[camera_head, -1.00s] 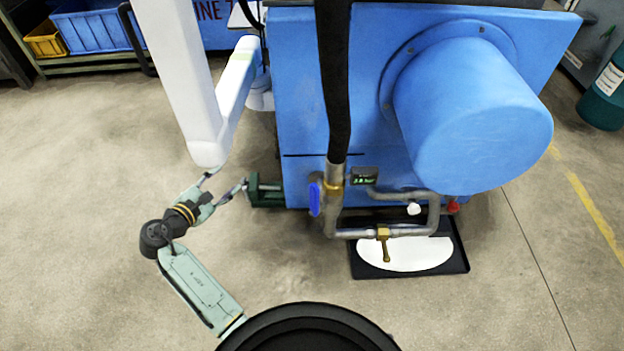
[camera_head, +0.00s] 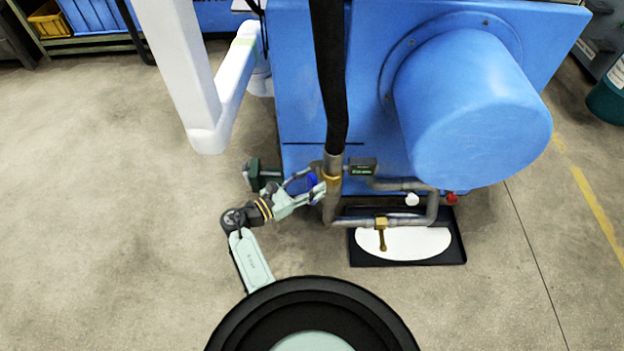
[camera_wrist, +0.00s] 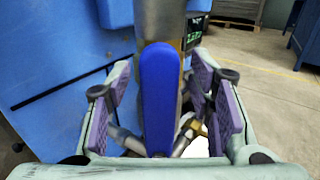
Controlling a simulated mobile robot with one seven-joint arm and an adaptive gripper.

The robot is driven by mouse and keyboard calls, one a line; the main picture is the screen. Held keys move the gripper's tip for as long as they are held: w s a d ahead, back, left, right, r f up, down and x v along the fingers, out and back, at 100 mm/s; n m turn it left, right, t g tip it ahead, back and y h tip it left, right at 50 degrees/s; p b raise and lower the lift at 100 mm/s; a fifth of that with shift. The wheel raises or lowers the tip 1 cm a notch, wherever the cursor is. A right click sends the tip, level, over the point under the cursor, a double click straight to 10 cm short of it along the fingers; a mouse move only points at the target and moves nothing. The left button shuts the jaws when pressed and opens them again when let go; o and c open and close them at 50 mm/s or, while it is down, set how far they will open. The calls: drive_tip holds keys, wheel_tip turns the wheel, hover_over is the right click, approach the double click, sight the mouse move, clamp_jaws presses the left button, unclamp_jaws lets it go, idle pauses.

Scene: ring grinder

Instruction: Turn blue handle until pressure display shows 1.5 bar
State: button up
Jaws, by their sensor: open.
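The blue handle (camera_wrist: 160,98) stands upright in the wrist view, between the spread purple-padded fingers of my gripper (camera_wrist: 163,112). The gripper is open, with a gap visible on both sides of the handle. In the head view my gripper (camera_head: 311,184) is at the left side of the pipe and covers most of the blue handle (camera_head: 312,181). The pressure display (camera_head: 363,169) is a small dark box with green digits, right of the pipe; it also shows in the wrist view (camera_wrist: 194,34). Its digits are too small to read.
The grey pipe (camera_head: 332,208) runs down and bends right, with a brass valve (camera_head: 381,234) above a black tray (camera_head: 452,249). The blue machine (camera_head: 300,100) stands behind. A dark green part (camera_head: 254,176) is just left of my gripper. Open floor lies left.

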drive_tip(key=shift+w+d, duration=0.25)
drive_tip(key=shift+d, duration=0.05)
drive_tip(key=shift+c, duration=0.3)
clamp_jaws()
idle(0.5)
